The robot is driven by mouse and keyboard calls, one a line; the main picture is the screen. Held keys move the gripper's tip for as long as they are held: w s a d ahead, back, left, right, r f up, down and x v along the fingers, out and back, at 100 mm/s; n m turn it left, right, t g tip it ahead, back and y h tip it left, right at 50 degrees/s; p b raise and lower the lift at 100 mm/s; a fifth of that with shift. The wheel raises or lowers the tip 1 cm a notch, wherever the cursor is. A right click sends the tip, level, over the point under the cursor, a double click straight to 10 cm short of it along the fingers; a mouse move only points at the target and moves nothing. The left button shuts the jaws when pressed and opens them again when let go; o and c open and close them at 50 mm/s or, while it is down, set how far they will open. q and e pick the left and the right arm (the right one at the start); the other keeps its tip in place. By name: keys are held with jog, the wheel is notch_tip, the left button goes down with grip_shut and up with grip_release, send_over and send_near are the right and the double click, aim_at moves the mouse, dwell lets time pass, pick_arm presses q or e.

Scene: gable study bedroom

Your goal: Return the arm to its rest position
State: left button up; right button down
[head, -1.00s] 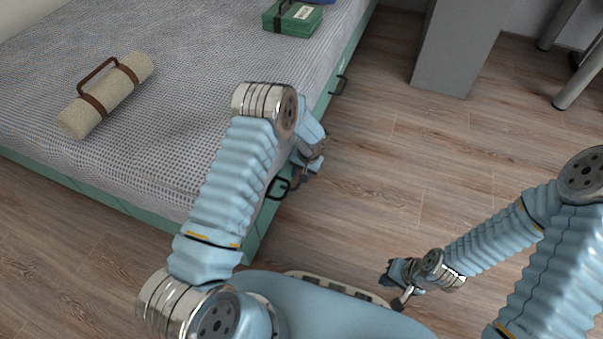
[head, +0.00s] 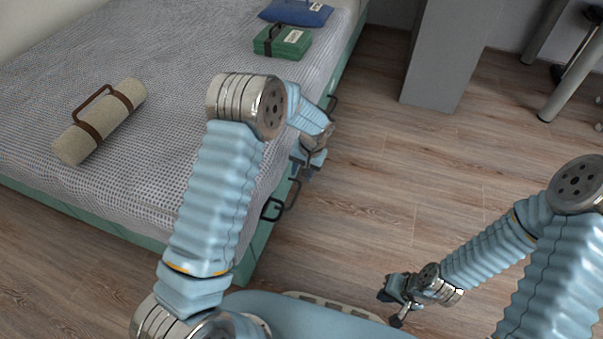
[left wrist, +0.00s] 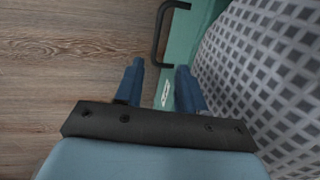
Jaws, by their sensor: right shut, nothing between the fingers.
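My left arm reaches over the edge of the bed in the head view, its elbow above the mattress. My left gripper (head: 302,172) points down beside the bed's green side, near a black handle. In the left wrist view its two blue fingers (left wrist: 160,85) stand apart with nothing between them; the green bed side and floor show beyond. My right gripper (head: 391,304) is low over the floor near my base at the lower right. It is shut and empty.
The bed (head: 180,60) carries a rolled beige mat (head: 112,115) with brown straps, a green case (head: 283,42) and a blue pouch (head: 297,12). Black handles (head: 272,209) stick out from its green side. A grey panel (head: 440,55) stands at the back. Wooden floor (head: 400,180) is clear between.

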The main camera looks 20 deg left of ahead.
dwell(0.3)
pick_arm(q)
jog(key=s+d+h+p, duration=0.2)
jog(key=s+p, duration=0.1)
jog(key=s, duration=0.6)
jog(key=s+d+n+h+p, duration=0.1)
jog(key=s+d+h+p, duration=0.1)
jog(key=s, duration=0.7)
jog(key=s+d+n+h+p, duration=0.1)
jog(key=s+p, duration=0.3)
jog(key=s, duration=0.5)
jog(key=shift+d+t+h, duration=0.4)
jog(key=shift+d+h, duration=0.2)
jog(key=shift+d, duration=0.3)
